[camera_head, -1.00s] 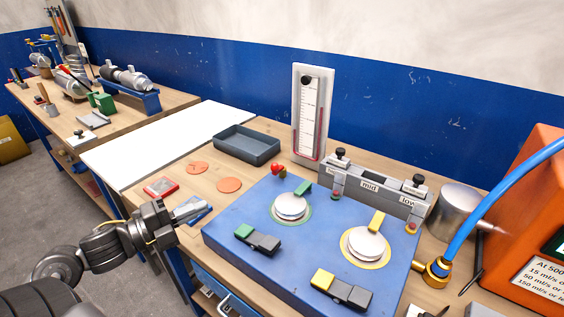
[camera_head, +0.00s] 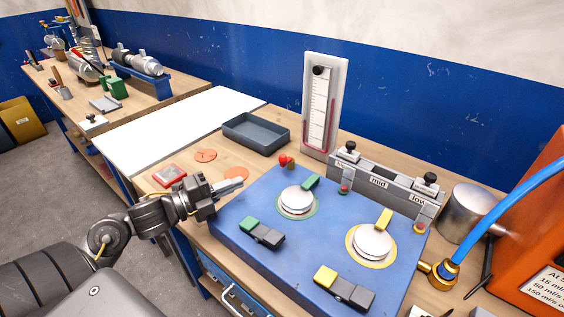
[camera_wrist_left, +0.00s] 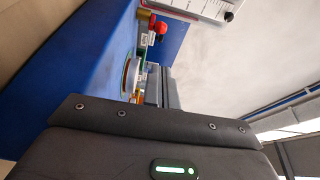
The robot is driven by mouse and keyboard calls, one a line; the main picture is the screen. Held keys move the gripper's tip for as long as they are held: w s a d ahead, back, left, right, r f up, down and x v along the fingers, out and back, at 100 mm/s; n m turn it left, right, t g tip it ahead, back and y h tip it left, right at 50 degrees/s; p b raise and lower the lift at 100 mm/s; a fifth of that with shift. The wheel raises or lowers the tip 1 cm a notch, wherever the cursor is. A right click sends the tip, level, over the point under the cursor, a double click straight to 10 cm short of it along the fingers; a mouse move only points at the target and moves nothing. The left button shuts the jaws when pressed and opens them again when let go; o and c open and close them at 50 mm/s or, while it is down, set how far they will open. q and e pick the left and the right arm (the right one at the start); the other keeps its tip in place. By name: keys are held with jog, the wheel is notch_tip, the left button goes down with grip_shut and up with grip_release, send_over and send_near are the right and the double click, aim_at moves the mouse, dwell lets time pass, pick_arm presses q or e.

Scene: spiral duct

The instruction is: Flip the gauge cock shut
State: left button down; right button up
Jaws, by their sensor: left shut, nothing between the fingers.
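A small red knob (camera_head: 285,160), which looks like the gauge cock, stands at the back left corner of the blue board (camera_head: 262,277). It also shows in the left wrist view (camera_wrist_left: 160,27); how its handle is turned is too small to tell. The upright white gauge (camera_head: 325,105) with a red tube stands behind it. My left gripper (camera_head: 232,186) is shut and empty, above the board's left edge. It is in front and left of the red knob, clearly apart from it. My right gripper is not in view.
The board carries two round silver caps (camera_head: 297,201) with green and yellow tabs. A grey block (camera_head: 385,184) with black knobs stands behind. A grey tray (camera_head: 256,135) lies left of the gauge. A blue hose (camera_head: 503,211) and orange case (camera_head: 530,235) are at right.

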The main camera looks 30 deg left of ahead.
aim_at(287, 162)
pick_arm(q)
jog(key=p+x, duration=0.3)
jog(key=x, duration=1.1)
jog(key=shift+w+d, duration=0.1)
jog(key=shift+w, duration=0.05)
